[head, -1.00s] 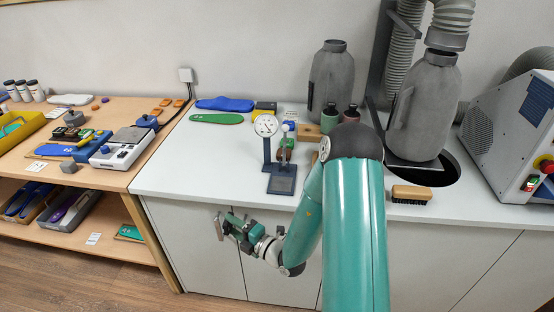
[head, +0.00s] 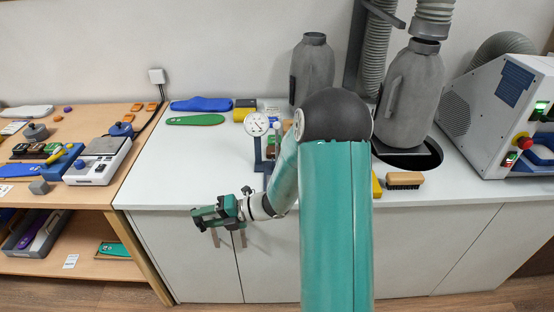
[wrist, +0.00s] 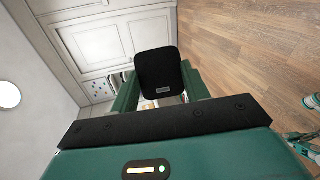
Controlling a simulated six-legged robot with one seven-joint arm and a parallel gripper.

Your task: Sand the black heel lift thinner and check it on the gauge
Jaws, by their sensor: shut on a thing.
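My gripper (head: 229,238) hangs in front of the white bench's front edge, left of my arm. In the wrist view it is shut on the black heel lift (wrist: 158,70), a dark rounded pad with a small pale label near its lower end. The lift stands between the two green fingers. I cannot make out the lift in the head view. The gauge (head: 257,124), a round white dial on a dark blue stand, is on the bench behind the gripper. My arm partly hides its base.
A wooden brush (head: 404,180) lies at the bench's front right, near a dark round opening with a grey bottle-shaped form (head: 408,95). A grey machine (head: 500,115) with a red knob stands at the right. Green (head: 195,120) and blue insoles (head: 214,104) lie back left. The bench's left front is clear.

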